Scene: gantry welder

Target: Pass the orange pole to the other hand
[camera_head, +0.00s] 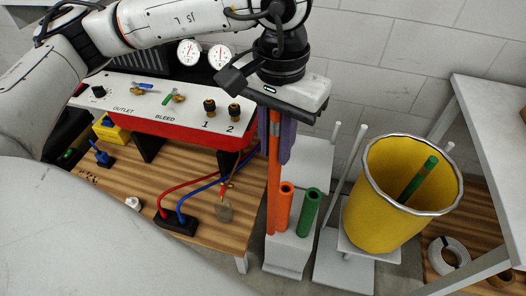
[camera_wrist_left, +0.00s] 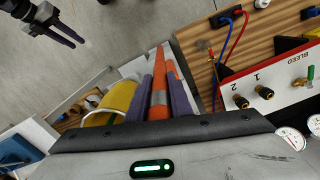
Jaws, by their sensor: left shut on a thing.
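The orange pole (camera_head: 272,195), with a grey band near its top, hangs upright below my left gripper (camera_head: 280,150). The gripper's purple fingers are shut on its upper part. In the left wrist view the pole (camera_wrist_left: 159,92) runs between the two purple fingers. Its lower end is at the left side of the white holder (camera_head: 287,255); I cannot tell whether it touches it. My right gripper (camera_wrist_left: 65,32), dark with purple fingers, shows only at the top left of the left wrist view, away from the pole; its finger gap is unclear.
A shorter orange tube (camera_head: 284,205) and a green tube (camera_head: 309,212) stand at the holder. A yellow bucket (camera_head: 385,215) with a green pole (camera_head: 418,180) in it stands right. The wooden bench (camera_head: 130,185) with gauges, valves and hoses is left. A white-framed table is at far right.

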